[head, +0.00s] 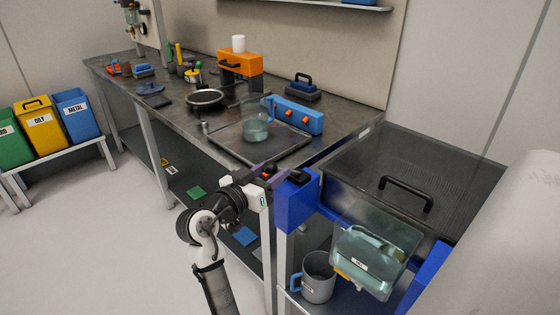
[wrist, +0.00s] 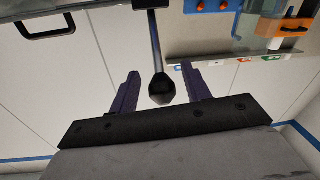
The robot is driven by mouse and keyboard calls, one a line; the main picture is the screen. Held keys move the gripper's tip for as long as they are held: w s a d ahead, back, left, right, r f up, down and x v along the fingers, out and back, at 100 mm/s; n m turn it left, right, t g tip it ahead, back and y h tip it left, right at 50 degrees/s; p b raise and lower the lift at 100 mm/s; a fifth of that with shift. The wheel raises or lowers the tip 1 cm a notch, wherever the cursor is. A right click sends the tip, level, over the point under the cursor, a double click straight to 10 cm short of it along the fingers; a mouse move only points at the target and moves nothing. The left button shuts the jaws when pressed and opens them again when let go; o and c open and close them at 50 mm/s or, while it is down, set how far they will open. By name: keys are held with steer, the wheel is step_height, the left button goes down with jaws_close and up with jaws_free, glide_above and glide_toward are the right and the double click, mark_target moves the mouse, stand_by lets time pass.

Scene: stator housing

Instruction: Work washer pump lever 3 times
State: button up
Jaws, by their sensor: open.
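The pump lever shows in the wrist view as a grey rod ending in a dark round knob (wrist: 161,90). The knob hangs between the two purple fingers of my gripper (wrist: 158,88), with a visible gap on each side. The gripper is open and holds nothing. In the head view my gripper (head: 274,178) is at the front left corner of the washer (head: 440,175), beside its blue corner post (head: 297,205). The lever cannot be made out clearly there, as the gripper and post crowd it. The washer has a dark mesh lid with a black handle (head: 406,194).
A clear labelled container (head: 375,258) hangs at the washer's front, with a grey mug (head: 318,278) on the shelf below. The workbench to the left carries a tray (head: 235,148) with a clear jug (head: 256,121), a blue box (head: 298,116) and an orange device (head: 240,65).

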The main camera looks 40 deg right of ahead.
steer(key=shift+w+d+p, duration=0.15)
steer(key=shift+w+d, duration=0.05)
steer(key=shift+d, duration=0.75)
steer(key=shift+w+d+p, duration=0.15)
steer(key=shift+w+d, duration=0.05)
steer(key=shift+d, duration=0.75)
jaws_close()
